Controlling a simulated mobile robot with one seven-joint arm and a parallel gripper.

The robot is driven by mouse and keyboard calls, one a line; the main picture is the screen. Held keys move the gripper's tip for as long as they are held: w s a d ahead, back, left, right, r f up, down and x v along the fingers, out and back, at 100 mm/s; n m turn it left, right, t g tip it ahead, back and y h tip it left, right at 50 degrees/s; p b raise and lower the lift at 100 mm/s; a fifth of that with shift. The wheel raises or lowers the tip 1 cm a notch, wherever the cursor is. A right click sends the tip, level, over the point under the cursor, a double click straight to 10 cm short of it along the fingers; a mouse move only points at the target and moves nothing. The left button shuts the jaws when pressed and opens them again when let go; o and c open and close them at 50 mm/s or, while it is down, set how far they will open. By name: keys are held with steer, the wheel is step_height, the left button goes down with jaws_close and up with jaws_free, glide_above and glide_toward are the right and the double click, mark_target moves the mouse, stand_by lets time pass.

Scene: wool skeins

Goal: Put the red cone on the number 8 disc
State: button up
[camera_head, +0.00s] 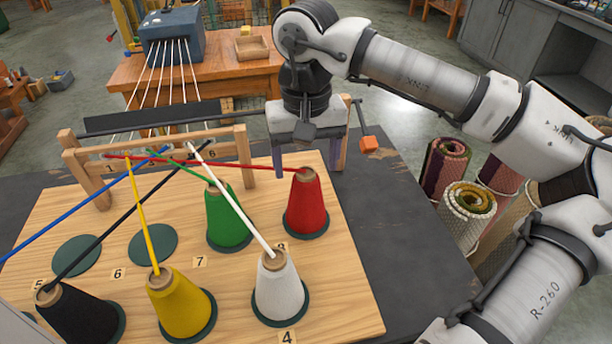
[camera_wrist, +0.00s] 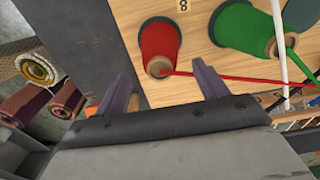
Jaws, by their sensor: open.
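The red cone (camera_head: 307,207) stands upright on a dark green disc (camera_head: 318,232) at the back right of the wooden board. The number 8 label (camera_wrist: 183,5) lies beside this disc in the wrist view; in the head view the white cone mostly hides it. The red cone (camera_wrist: 160,42) has red yarn running from its tip. My gripper (camera_head: 307,160) is open at the cone's tip, on its far side. In the wrist view my gripper (camera_wrist: 162,86) has its fingers apart, with the tip just beyond the gap between them and nothing held.
A green cone (camera_head: 226,219) stands left of the red one; white (camera_head: 278,287), yellow (camera_head: 180,304) and black (camera_head: 78,315) cones stand in front. Two discs, one of them here (camera_head: 153,244), are empty. Taut yarns cross to a wooden frame (camera_head: 160,150). Rolled rugs (camera_head: 466,213) stand right.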

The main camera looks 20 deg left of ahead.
step_height(320, 180, up, 7)
stand_by(0.3)
stand_by(1.1)
